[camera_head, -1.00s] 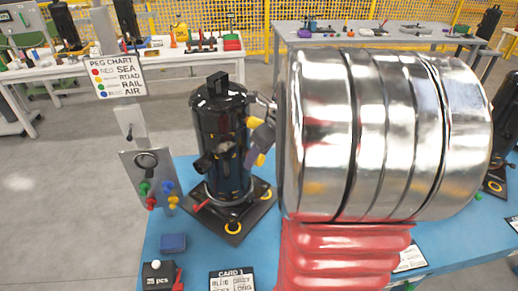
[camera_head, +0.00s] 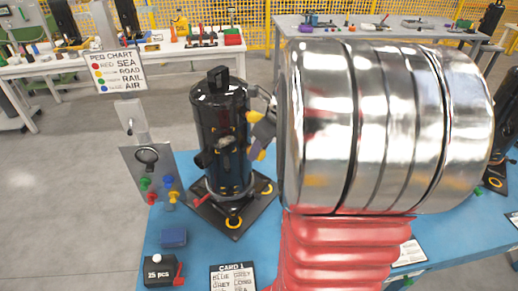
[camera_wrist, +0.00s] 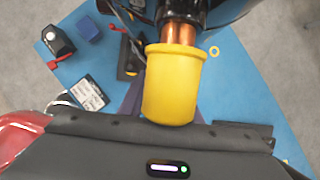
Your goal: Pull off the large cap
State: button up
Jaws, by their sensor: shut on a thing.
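The large yellow cap (camera_wrist: 170,92) fills the middle of the wrist view. Its wide rim faces the compressor, and copper pipe (camera_wrist: 180,33) shows between rim and black body. I cannot tell how far the pipe reaches inside the cap. My gripper (camera_head: 262,130) is shut on the cap at the compressor's right side in the head view; its fingers are mostly hidden behind the cap in the wrist view. The black compressor (camera_head: 221,135) stands upright on a dark square base (camera_head: 236,217).
My chrome and red arm covers the head view's right side. A grey peg panel (camera_head: 150,168) stands left of the compressor.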

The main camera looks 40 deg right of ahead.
grip_shut()
jog(key=shift+s, duration=0.2)
dwell(0.5)
jog(key=shift+s+d, duration=0.2)
jog(key=shift+s, duration=0.75)
jog(key=shift+s+d, duration=0.2)
jog(key=shift+s, duration=0.7)
jog(key=shift+s+d, duration=0.2)
jog(key=shift+s, duration=0.75)
